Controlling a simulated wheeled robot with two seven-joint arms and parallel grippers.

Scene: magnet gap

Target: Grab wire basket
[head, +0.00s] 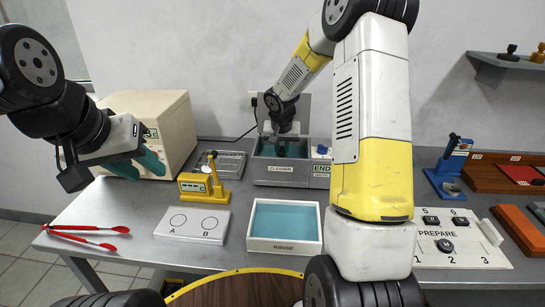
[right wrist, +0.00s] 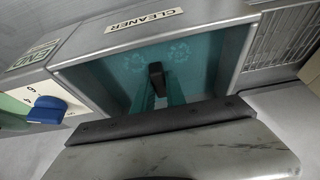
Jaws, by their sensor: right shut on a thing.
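My right gripper (head: 283,149) reaches down into the grey CLEANER tank (head: 268,178). In the right wrist view its green fingers (right wrist: 161,92) are shut on a small dark piece (right wrist: 156,73) inside the teal tank. I cannot tell whether this piece is part of a basket; no basket mesh shows in the tank. A grey wire rack (head: 221,164) lies left of the tank; it also shows at the upper right of the right wrist view (right wrist: 288,42). My left gripper (head: 137,165) is open and empty at the left, above the table.
A yellow gauge stand (head: 203,187), a white A/B plate (head: 193,224) and a RINSE tray (head: 284,246) stand in front. Red tongs (head: 85,239) lie at the left, a beige box (head: 160,125) behind. A PREPARE board (head: 455,248) is at the right.

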